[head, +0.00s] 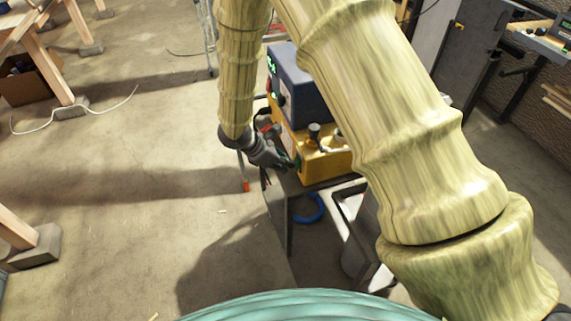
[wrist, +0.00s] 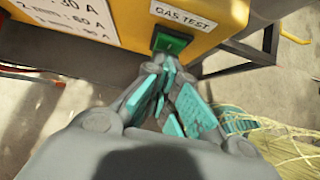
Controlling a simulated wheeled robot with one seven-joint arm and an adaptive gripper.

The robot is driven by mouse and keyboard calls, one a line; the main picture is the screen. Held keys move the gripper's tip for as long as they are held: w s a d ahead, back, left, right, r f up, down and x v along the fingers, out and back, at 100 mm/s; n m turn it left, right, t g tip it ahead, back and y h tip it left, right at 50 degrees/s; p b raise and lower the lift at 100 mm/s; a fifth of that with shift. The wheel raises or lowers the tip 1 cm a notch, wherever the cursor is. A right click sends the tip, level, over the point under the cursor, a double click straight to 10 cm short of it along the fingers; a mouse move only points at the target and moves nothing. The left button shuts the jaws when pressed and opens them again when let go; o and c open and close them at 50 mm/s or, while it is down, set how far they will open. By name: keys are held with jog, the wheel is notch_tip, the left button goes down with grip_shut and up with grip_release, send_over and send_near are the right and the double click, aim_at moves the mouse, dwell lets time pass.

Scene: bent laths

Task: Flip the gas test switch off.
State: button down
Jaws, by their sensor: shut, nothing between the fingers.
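The gas test switch (wrist: 171,42) is a green rocker in a dark frame, low on the front of a yellow box (wrist: 205,38). A white "GAS TEST" label (wrist: 181,15) sits just above it in the wrist view. My gripper (wrist: 168,72) is shut and empty, its teal-padded fingertips just below the switch. I cannot tell whether they touch it. In the head view my gripper (head: 287,162) is at the left face of the yellow box (head: 322,168), and the switch is mostly hidden there. Which way the rocker is tipped is unclear.
My arm covers much of the right side. Open concrete floor (head: 130,190) lies to the left.

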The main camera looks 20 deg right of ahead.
jog(key=a+f+v, duration=0.1)
jog(key=a+v, duration=0.1)
jog(key=v, duration=1)
jog(key=shift+a+b, duration=0.3)
jog(key=shift+b, duration=0.1)
